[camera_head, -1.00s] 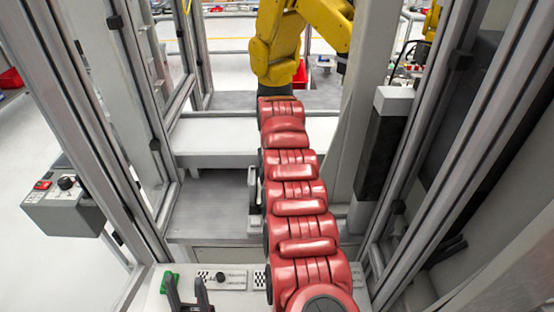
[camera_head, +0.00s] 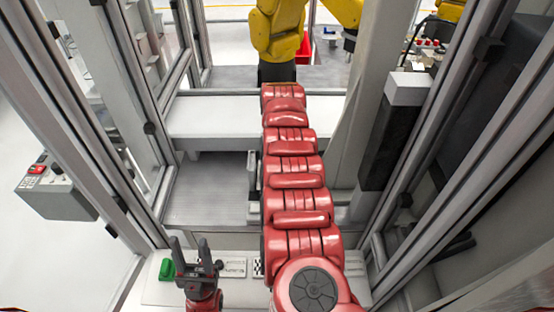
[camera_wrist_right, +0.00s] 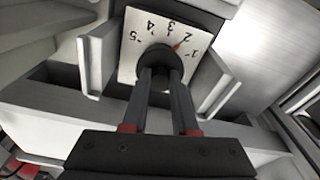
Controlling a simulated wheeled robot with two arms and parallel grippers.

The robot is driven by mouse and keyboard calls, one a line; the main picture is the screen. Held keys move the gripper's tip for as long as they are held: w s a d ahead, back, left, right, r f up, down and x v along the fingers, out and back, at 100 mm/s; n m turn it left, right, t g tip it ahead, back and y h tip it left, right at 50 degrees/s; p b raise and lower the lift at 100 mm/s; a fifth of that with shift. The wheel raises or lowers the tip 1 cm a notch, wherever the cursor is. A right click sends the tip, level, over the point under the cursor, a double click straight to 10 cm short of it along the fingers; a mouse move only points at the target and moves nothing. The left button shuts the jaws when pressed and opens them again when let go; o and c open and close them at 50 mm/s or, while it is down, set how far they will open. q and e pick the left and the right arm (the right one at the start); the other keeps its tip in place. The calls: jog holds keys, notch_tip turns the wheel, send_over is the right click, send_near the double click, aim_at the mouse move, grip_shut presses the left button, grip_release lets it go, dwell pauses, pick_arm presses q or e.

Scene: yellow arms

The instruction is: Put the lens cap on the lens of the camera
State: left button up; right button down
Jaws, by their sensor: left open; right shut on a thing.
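My right gripper (camera_wrist_right: 160,85) is shut on a black round knob (camera_wrist_right: 155,59) in the right wrist view. The knob sits in front of a white plate (camera_wrist_right: 130,55) with the numbers 1 to 5 and an orange pointer. My left gripper (camera_head: 196,252) is open and empty, fingers pointing up, at the bottom of the head view. It is in front of a panel (camera_head: 156,290) with a green part (camera_head: 167,268). I cannot make out a camera, its lens or a lens cap. My right gripper does not show in the head view.
My red arm runs up the middle of the head view and hides what is behind it. Metal frame posts (camera_head: 165,85) stand on both sides. A white beam (camera_head: 215,117) crosses behind. A yellow robot arm (camera_head: 273,30) stands at the back. A control box (camera_head: 57,195) is at left.

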jog(key=c, duration=0.7)
grip_release()
jog(key=shift+w+f, duration=0.15)
jog(key=shift+f, duration=0.05)
jog(key=shift+r, duration=0.25)
jog(key=r, duration=0.4)
jog(key=s+r+p, duration=0.1)
jog(key=r, duration=0.3)
jog(key=r+p, duration=0.1)
jog(key=r, duration=0.2)
jog(key=shift+s+d+r, duration=0.15)
jog(key=shift+s+r, duration=0.15)
jog(key=shift+r, duration=0.1)
